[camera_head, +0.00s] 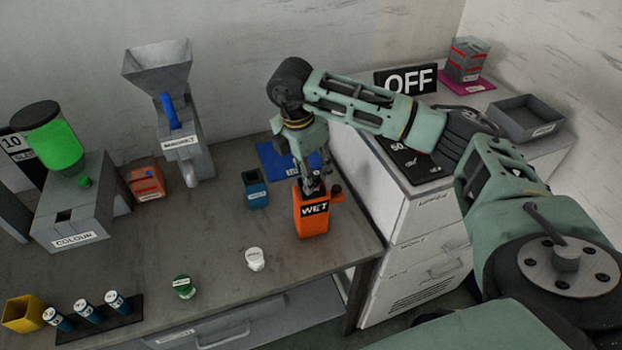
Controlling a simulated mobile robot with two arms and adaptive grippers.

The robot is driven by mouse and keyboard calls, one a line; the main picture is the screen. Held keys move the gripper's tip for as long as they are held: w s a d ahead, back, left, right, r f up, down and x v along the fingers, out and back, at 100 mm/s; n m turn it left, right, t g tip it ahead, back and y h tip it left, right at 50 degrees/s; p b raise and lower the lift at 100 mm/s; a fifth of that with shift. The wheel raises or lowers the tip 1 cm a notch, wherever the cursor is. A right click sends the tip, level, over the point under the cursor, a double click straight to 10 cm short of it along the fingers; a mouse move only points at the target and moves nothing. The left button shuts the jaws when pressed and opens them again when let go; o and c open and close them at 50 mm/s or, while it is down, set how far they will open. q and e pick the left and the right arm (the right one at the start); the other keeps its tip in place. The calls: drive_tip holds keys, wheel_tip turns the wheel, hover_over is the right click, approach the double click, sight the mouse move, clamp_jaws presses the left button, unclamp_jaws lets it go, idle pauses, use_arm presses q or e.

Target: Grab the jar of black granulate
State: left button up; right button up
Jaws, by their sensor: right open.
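My right gripper (314,187) points down at the top of an orange container (312,222) marked WET, which stands upright near the table's right edge. The jaws are open, and the gripper partly hides the container's mouth. I cannot tell whether the fingers touch it. I cannot make out black granulate or which vessel holds it. A small white jar (255,259) and a small green-topped jar (183,287) stand near the table's front edge, left of the gripper. My left gripper is not in view.
A blue bin (256,188) stands left of the orange container, before a blue mat (275,160). A grey hopper machine (178,130) and a colour unit (75,215) stand further left. A white cabinet (425,225) with an OFF sign (408,79) is at right.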

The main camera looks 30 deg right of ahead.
clamp_jaws()
idle(0.3)
drive_tip(key=shift+r, duration=0.1)
